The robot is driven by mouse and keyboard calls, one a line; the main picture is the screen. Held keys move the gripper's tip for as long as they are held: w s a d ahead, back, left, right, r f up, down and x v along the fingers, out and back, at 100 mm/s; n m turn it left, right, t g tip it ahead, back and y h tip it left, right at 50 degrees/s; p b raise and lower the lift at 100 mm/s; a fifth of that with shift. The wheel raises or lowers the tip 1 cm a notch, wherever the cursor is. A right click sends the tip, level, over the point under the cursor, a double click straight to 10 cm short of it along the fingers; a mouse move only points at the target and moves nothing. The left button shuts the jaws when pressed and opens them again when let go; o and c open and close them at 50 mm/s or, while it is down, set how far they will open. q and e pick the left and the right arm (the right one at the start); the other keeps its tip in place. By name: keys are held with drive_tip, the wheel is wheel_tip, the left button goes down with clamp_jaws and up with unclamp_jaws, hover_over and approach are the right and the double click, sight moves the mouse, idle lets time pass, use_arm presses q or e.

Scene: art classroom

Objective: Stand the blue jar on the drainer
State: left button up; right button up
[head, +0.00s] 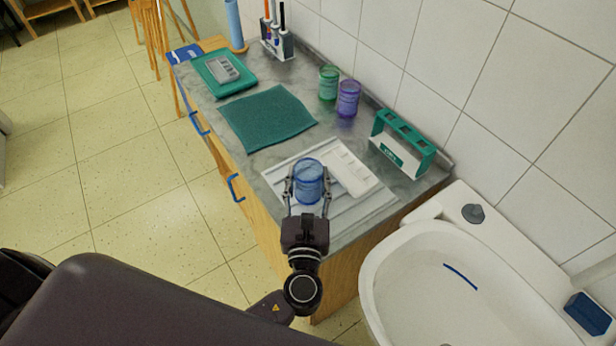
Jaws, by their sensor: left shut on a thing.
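The blue jar (309,178) is a clear blue cylinder, upright between the fingers of my left gripper (308,190). The gripper is shut on it, one finger on each side. The drainer (362,221) is a pale grey ridged board on the counter, beside the sink. The jar shows over the drainer's left part; from this angle I cannot tell whether its base touches the board. My right gripper is not in view.
A white palette (351,174) lies on the drainer, right of the jar. A green-and-white rack (402,143), a purple jar (348,98) and a green jar (328,82) stand along the wall. A teal cloth (267,118) lies farther back. The sink (450,290) is at right.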

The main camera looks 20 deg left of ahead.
use_arm(q)
drive_tip(key=o, duration=1.4)
drive_tip(key=shift+f, duration=0.15)
drive_tip(key=shift+c, duration=0.2)
drive_tip(key=shift+r, duration=0.25)
drive_tip(key=b+v, duration=0.2)
drive_tip(key=v, duration=0.8)
drive_tip(key=shift+s+d+f+b, duration=0.1)
drive_tip(key=shift+s+b, duration=0.25)
drive_tip(key=shift+s+d, duration=0.2)
drive_tip(key=shift+s, duration=0.45)
